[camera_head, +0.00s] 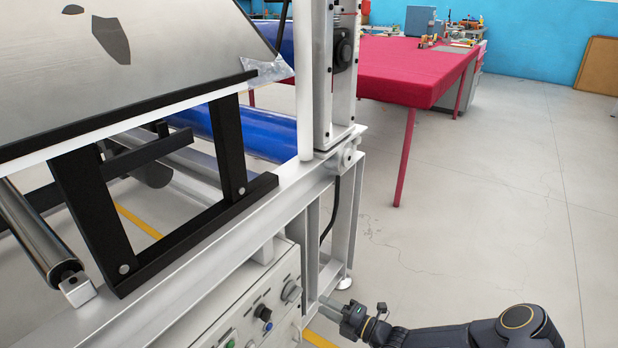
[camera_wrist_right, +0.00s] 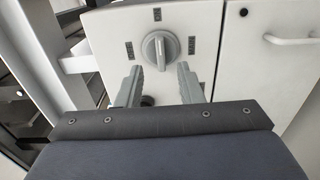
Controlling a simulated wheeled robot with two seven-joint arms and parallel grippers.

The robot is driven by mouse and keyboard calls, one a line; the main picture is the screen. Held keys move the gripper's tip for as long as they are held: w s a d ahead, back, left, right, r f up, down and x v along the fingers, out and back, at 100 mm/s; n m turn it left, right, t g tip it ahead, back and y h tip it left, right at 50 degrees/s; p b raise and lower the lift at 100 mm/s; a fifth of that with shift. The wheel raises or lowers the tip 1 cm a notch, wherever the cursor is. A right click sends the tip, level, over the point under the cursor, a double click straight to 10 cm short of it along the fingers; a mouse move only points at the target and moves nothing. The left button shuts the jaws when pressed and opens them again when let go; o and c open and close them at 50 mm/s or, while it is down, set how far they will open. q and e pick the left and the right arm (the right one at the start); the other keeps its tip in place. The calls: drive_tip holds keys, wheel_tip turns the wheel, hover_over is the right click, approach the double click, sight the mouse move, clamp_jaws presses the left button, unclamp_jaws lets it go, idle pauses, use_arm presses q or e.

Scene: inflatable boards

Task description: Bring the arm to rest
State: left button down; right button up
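My right gripper (camera_head: 328,306) is at the bottom of the head view, its fingers close to the side of the white machine. In the right wrist view my right gripper (camera_wrist_right: 158,88) has its two fingers apart, with nothing held between them. A grey rotary knob (camera_wrist_right: 160,48) on the machine's panel lies just beyond the fingertips, apart from them as far as I can tell. My left gripper is not in view.
The white machine frame (camera_head: 215,255) with a control panel (camera_head: 250,310) fills the left and centre. A red table (camera_head: 415,68) stands behind. The floor (camera_head: 480,210) at the right is clear. A cabinet door with a handle (camera_wrist_right: 290,40) is right of the knob.

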drive_tip(key=s+d+r+n+g+h, duration=0.1)
drive_tip(key=s+r+n+g, duration=0.4)
drive_tip(key=r+n, duration=0.55)
drive_tip(key=s+d+r+n+g+h, duration=0.1)
drive_tip(key=s+d+r+n+g, duration=0.15)
drive_tip(key=s+r+n, duration=0.75)
drive_tip(key=s+d+r+n+t+h, duration=0.1)
drive_tip(key=s+d+r+n+h, duration=0.3)
drive_tip(key=s+n, duration=0.65)
drive_tip(key=s+d+r+n+t+h, duration=0.1)
drive_tip(key=s+d+n+t+h, duration=0.1)
drive_tip(key=s+d+n+h, duration=0.6)
wheel_tip(320, 180, up, 28)
drive_tip(key=a+n+y+p, duration=0.2)
drive_tip(key=y+p, duration=0.1)
drive_tip(key=p, duration=2.5)
drive_tip(key=shift+s+a+n, duration=0.3)
drive_tip(key=shift+g, duration=0.25)
